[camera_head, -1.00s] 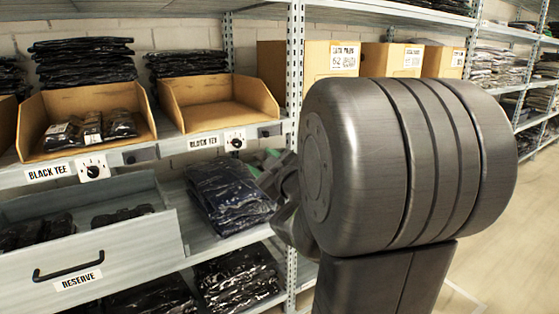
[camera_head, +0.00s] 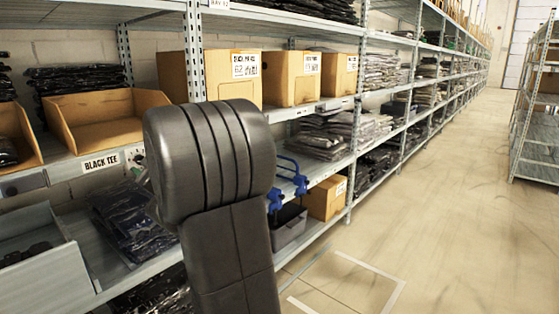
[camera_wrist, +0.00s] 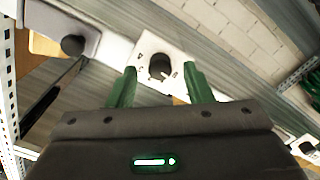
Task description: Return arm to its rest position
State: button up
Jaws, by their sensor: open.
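In the wrist view, my gripper (camera_wrist: 160,84) has its two green fingers apart with nothing between them. Beyond the fingertips is a white plate with a dark round dial (camera_wrist: 160,66) on a shelf edge. Apart from the plate, pale wall and shelf parts fill that view at a tilt. In the head view, my arm's large dark link stands in the middle left and hides my gripper.
An open cardboard bin (camera_head: 95,130) sits above the "BLACK TEE" label (camera_head: 101,163). Bagged dark garments (camera_head: 133,222) lie below. Closed boxes (camera_head: 291,78) line the shelf. The aisle floor (camera_head: 440,220) at right is clear.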

jog(key=shift+w+a, duration=0.25)
jog(key=shift+a, duration=0.1)
jog(key=s+d+m+p, duration=0.8)
jog(key=s+d+p, duration=0.1)
jog(key=d, duration=0.1)
jog(key=shift+d, duration=0.3)
dwell(2.3)
dwell(0.4)
